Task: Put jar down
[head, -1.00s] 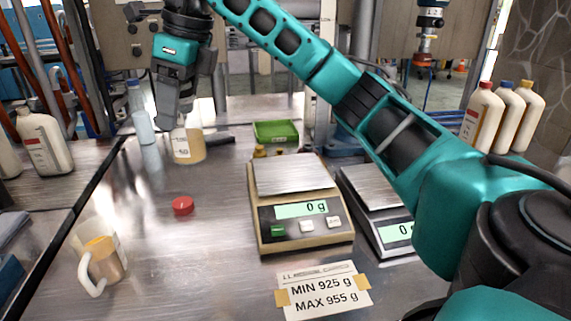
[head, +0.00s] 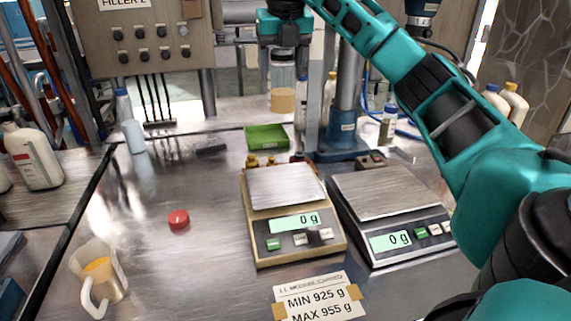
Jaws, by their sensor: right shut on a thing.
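The jar (head: 283,98), clear with amber-yellow contents in its lower part, hangs upright under my right gripper (head: 283,52) at the top centre of the head view. The right gripper is shut on the jar's upper part; its fingers are small and hard to make out. The jar appears behind the green tray, left of the grey-blue column; I cannot tell whether its base is clear of the table. A red cap (head: 179,220) lies alone on the steel table (head: 190,275). My left gripper is not in view.
A beige scale (head: 283,185) and a grey scale (head: 385,193) stand centre and right, both reading 0 g. A green tray (head: 268,137) lies behind. A handled jug (head: 100,275) stands front left, and a pale blue bottle (head: 130,125) back left. Bare table surrounds the cap.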

